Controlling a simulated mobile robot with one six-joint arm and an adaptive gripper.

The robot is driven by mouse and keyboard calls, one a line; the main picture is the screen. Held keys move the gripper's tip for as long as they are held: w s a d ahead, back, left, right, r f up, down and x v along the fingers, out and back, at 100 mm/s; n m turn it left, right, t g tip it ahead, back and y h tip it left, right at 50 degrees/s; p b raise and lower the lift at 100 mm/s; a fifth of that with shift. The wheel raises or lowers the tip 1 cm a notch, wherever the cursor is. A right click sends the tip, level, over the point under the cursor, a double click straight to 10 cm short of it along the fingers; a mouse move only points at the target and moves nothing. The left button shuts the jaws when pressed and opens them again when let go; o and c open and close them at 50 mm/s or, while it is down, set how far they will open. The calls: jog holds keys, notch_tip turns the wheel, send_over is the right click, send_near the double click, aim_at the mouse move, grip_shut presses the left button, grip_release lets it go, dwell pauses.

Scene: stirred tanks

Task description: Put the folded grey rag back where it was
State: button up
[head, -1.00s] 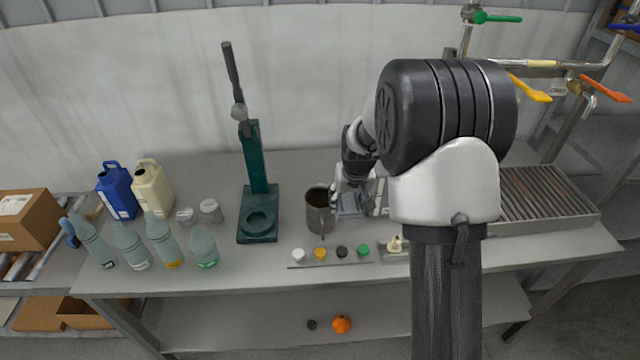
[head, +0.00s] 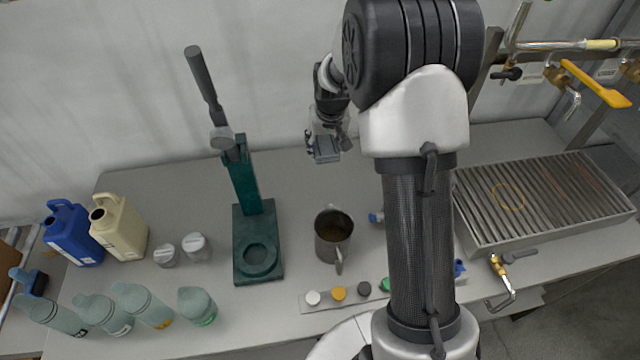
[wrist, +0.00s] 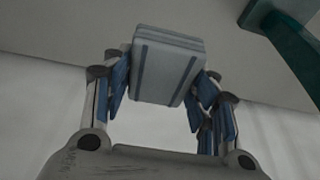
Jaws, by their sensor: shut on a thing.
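The folded grey rag (head: 324,150) is held in my gripper (head: 327,140), towards the back of the bench between the green stand and my arm. In the wrist view the rag (wrist: 165,68) is a flat grey block with darker stripes, pinched between the blue-padded fingers of my gripper (wrist: 160,82). It appears clear of the bench top in the head view, though its exact height is hard to tell.
A metal mug (head: 333,236) with dark contents stands in front of the rag. The green stand (head: 257,240) is left of it. Coloured caps (head: 338,293) line the front. A slatted grate (head: 545,200) is at right. Bottles (head: 140,305) stand at left. The back middle of the bench (head: 300,185) is bare.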

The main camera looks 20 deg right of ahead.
aim_at(324, 194)
notch_tip(324, 194, down, 19)
jog(key=b, duration=0.3)
jog(key=shift+s, duration=0.1)
jog(key=shift+f+b, duration=0.1)
jog(key=shift+b, duration=0.2)
jog(key=shift+f, duration=0.15)
jog(key=o, duration=1)
jog(key=shift+c, duration=0.2)
